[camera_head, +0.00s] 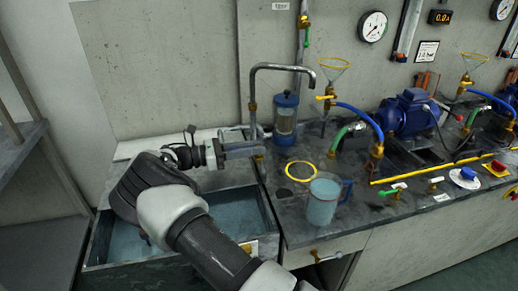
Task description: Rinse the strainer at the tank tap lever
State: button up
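A grey gooseneck tap (282,67) stands at the back right corner of the sunken tank (180,252), which holds bluish water. My gripper (258,147) reaches from the left over the tank, with its fingertips beside the foot of the tap. The tap lever is not clear there; the fingers may hide it. I cannot tell whether the fingers touch anything or how far apart they are. A clear cylinder with a blue cap (285,118) stands upright just right of the tap. I cannot make out for sure which thing is the strainer. No water stream shows under the spout.
A jug of bluish liquid (323,198) stands on the dark worktop (290,226), in front of a flat yellow ring (301,170). A yellow-rimmed wire cone (334,68), hoses and a blue pump (408,115) fill the right. My arm covers part of the tank.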

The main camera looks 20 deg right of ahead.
jog(key=shift+d, duration=1)
grip_shut()
jog(key=shift+s+r+n+t+p, duration=0.1)
jog(key=shift+r+n+t+p, duration=0.45)
jog(key=shift+p, duration=0.65)
jog(key=shift+n+t+p, duration=0.25)
jog(key=shift+t+p, duration=0.3)
jog(key=shift+p, duration=0.25)
jog(key=shift+f+n+t+y+p, duration=0.3)
jog(key=shift+n+t+p, duration=0.4)
jog(key=shift+t+p, duration=0.4)
jog(key=shift+f+n+t, duration=0.25)
jog(key=shift+n+t, duration=0.05)
jog(key=shift+t, duration=0.1)
grip_release()
